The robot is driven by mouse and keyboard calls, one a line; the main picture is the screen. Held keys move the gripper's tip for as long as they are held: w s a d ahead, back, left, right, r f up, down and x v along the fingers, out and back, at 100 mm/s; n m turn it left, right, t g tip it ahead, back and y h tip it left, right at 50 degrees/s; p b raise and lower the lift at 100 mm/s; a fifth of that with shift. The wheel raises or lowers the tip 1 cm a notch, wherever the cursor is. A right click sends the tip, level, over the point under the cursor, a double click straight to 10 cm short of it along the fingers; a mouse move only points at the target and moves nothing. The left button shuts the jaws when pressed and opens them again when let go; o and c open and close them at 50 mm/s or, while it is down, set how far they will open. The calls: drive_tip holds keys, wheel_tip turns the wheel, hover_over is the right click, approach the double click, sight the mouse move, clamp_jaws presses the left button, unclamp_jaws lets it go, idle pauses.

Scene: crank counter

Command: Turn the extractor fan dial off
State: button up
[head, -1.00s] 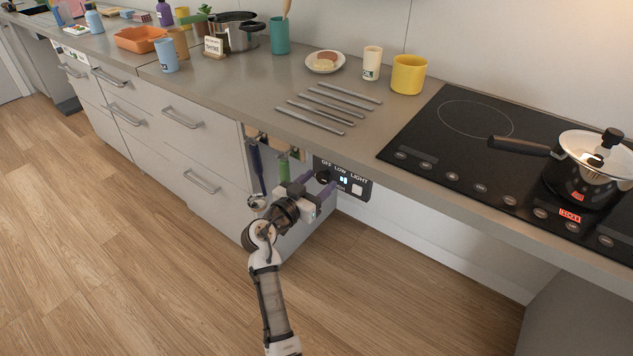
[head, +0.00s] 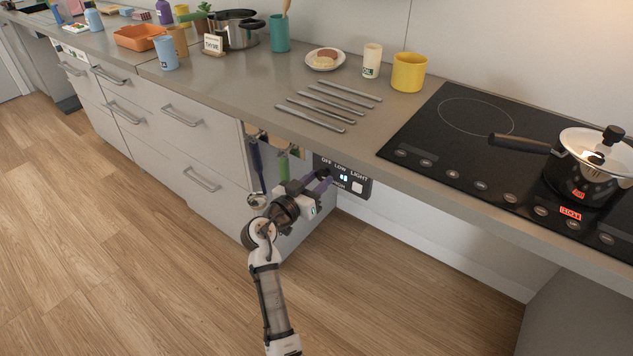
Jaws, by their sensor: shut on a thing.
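The extractor fan panel (head: 349,187) is a dark plate on the counter's front, below the worktop edge. It carries the labels OFF, LOW, HIGH and LIGHT, a small lit display (head: 344,178) and a white light button (head: 358,187). The dial sits at the panel's left part, mostly hidden by my gripper (head: 325,180). My gripper's purple fingers reach the panel from the lower left and are shut on the dial. The dial's pointer cannot be made out.
Utensils (head: 256,172) hang just left of my arm under the worktop. The black hob (head: 465,150) above right bears a lidded pot (head: 585,170) beside a red lit display (head: 570,213). Metal bars (head: 325,110) lie on the worktop. The floor below is clear.

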drive_tip(key=n, duration=0.3)
drive_tip(key=shift+n, duration=0.3)
drive_tip(key=n+p, duration=0.1)
drive_tip(key=n, duration=0.2)
drive_tip(key=shift+r+n, duration=0.1)
drive_tip(key=shift+n, duration=0.2)
drive_tip(key=n+p, duration=0.1)
drive_tip(key=n, duration=0.2)
drive_tip(key=shift+n, duration=0.3)
drive_tip(key=shift+n+p, duration=1.25)
drive_tip(key=shift+n, duration=0.65)
drive_tip(key=o, duration=1)
drive_tip(key=shift+c, duration=0.2)
drive_tip(key=b+v, duration=0.3)
drive_tip(key=v, duration=1.1)
